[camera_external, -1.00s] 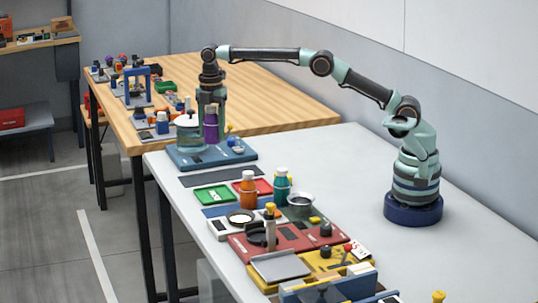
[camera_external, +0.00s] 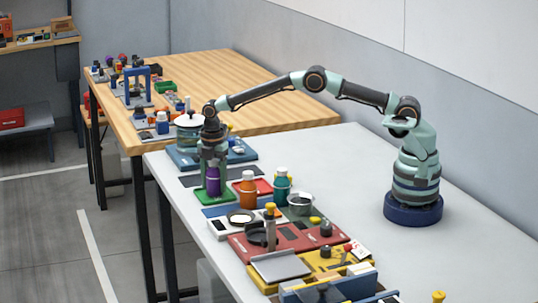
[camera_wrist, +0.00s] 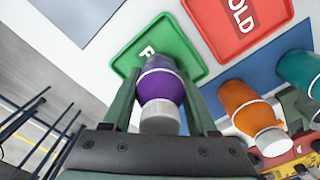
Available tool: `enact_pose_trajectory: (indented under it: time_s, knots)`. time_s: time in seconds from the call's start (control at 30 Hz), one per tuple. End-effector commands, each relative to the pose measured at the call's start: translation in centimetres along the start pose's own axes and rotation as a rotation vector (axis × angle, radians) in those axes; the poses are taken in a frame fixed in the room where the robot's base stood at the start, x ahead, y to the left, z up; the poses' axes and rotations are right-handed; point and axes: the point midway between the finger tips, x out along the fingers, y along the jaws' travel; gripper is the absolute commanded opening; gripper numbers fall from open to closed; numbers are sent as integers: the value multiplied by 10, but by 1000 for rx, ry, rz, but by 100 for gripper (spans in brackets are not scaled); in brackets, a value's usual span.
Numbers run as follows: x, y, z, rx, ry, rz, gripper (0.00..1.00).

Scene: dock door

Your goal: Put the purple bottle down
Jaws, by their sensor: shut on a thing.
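The purple bottle (camera_external: 213,181) is between the fingers of my gripper (camera_external: 213,172), upright over the green tray (camera_external: 228,196). In the wrist view the purple bottle (camera_wrist: 161,85), with a pale grey cap, is between the two fingers of my gripper (camera_wrist: 160,100). The green tray (camera_wrist: 185,60) is below it, its lettering partly hidden by the bottle. I cannot tell whether the bottle's base touches the tray.
A red tray (camera_wrist: 235,25) lies beside the green one. An orange bottle (camera_external: 248,190) and a teal bottle (camera_external: 281,186) stand close to the right. A blue station with a glass jar (camera_external: 189,135) is behind. Bare white table (camera_external: 345,190) lies further right.

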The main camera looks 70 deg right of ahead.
Motion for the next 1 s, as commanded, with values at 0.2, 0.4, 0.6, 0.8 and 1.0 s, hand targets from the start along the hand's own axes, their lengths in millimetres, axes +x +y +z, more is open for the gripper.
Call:
enact_pose_trajectory:
  time_s: [0.2, 0.4, 0.6, 0.8, 1.0]
  knots:
    - [2, 1, 0, 0, 0, 3, 0]
    - [5, 0, 0, 0, 0, 1, 66]
    - [5, 0, 0, 0, 0, 1, 88]
    - [3, 0, 0, 0, 0, 1, 88]
    - [-18, 1, 0, 0, 1, 4, 88]
